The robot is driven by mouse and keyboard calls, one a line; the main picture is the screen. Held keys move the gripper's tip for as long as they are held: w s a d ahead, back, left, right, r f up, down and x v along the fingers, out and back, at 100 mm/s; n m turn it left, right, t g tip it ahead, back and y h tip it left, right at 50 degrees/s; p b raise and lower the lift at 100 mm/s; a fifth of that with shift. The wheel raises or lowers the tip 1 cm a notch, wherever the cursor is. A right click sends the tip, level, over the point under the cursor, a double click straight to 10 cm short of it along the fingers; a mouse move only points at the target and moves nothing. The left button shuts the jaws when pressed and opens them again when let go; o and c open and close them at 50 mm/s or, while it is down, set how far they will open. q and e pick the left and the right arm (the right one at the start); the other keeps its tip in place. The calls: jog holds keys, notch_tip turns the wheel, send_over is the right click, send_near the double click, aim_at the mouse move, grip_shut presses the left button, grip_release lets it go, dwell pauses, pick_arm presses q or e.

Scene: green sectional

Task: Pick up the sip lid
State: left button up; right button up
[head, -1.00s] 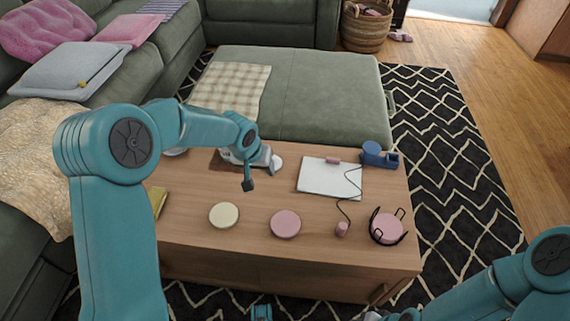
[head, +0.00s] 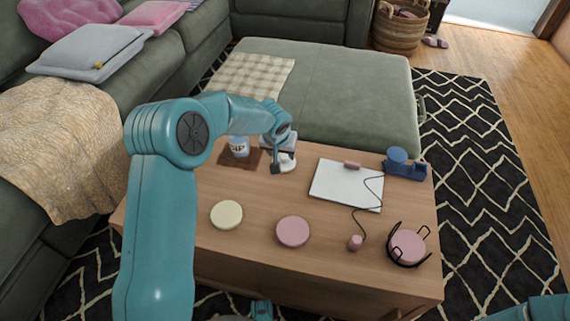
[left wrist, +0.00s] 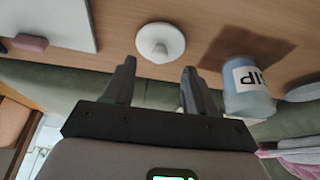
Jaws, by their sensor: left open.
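The sip lid is a white disc with a small raised knob. It lies on the wooden coffee table in the left wrist view (left wrist: 160,42), just beyond the fingertips and between their lines. In the head view the lid (head: 287,163) is partly hidden behind my left gripper (head: 277,168). My left gripper also shows in the left wrist view (left wrist: 157,68), open with nothing between its two dark fingers. A pale blue-white cup marked SIP (head: 238,146) stands beside the lid. The cup also shows in the left wrist view (left wrist: 246,92), next to the right-hand finger.
A white board (head: 345,185) with a pink eraser-like block (head: 352,165) lies right of the lid. A cream disc (head: 227,215), a pink disc (head: 293,231) and a black wire holder (head: 400,258) are along the front. A blue dispenser (head: 405,170) is at the right.

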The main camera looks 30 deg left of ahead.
aim_at(284, 157)
pick_arm(q)
jog(key=b+x, duration=0.1)
jog(key=x, duration=0.2)
jog(key=b+x, duration=0.1)
jog(key=x, duration=0.2)
jog(key=shift+w+a+r, duration=0.15)
jog(key=shift+w, duration=0.2)
grip_shut()
